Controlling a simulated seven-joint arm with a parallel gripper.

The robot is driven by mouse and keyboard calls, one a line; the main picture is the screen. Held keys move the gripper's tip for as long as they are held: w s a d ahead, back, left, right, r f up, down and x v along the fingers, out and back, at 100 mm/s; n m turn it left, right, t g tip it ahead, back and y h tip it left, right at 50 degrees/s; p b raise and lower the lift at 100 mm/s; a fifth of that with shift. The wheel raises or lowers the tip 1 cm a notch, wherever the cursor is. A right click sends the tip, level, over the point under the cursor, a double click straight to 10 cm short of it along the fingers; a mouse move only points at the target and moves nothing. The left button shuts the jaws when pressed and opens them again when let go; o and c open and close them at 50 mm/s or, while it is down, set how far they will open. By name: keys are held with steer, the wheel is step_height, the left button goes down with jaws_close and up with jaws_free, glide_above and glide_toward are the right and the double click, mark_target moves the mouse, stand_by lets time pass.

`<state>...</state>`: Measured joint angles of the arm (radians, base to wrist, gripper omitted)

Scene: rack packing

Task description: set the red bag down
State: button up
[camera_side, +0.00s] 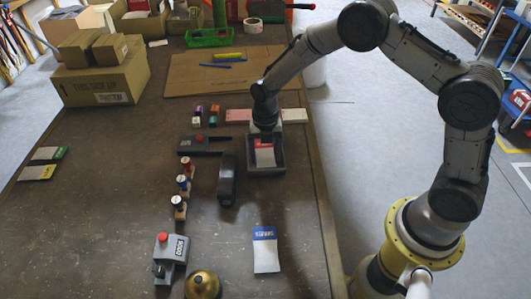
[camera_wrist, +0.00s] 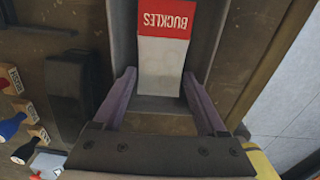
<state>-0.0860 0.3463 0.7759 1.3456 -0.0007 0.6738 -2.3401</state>
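The red bag (camera_side: 264,155) has a red band and a white lower part. It lies inside a dark open tray (camera_side: 281,168), and its "BUCKLES" label reads upside down in the wrist view (camera_wrist: 163,55). My gripper (camera_wrist: 159,78) is over the near end of the tray and points down into it. Its two fingers are apart, one on each side of the bag, with a narrow gap showing at each side. In the side view my gripper (camera_side: 264,126) covers the far part of the tray, and its fingertips are hard to make out.
A blue-banded bag (camera_side: 266,252) lies flat on the table. Cardboard boxes (camera_side: 100,80) fill the far left.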

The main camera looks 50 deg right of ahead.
steer(key=shift+o, duration=1.2)
steer(key=shift+r, duration=0.1)
step_height(320, 180, up, 10)
step_height(320, 180, up, 10)
steer(key=m+t, duration=0.2)
steer(key=m, duration=0.5)
glide_above(266, 157)
steer(key=s+d, duration=0.1)
steer(key=s, duration=0.4)
steer(key=s+d+r+m+t, duration=0.1)
steer(key=s+r+m, duration=0.2)
steer(key=s+m, duration=0.7)
steer(key=s+d+r+m+t, duration=0.1)
steer(key=s+r+m, duration=0.3)
steer(key=s+m, duration=0.6)
steer(key=shift+s+d+m+t, duration=0.4)
steer(key=shift+s+t, duration=0.4)
steer(key=shift+s, duration=0.65)
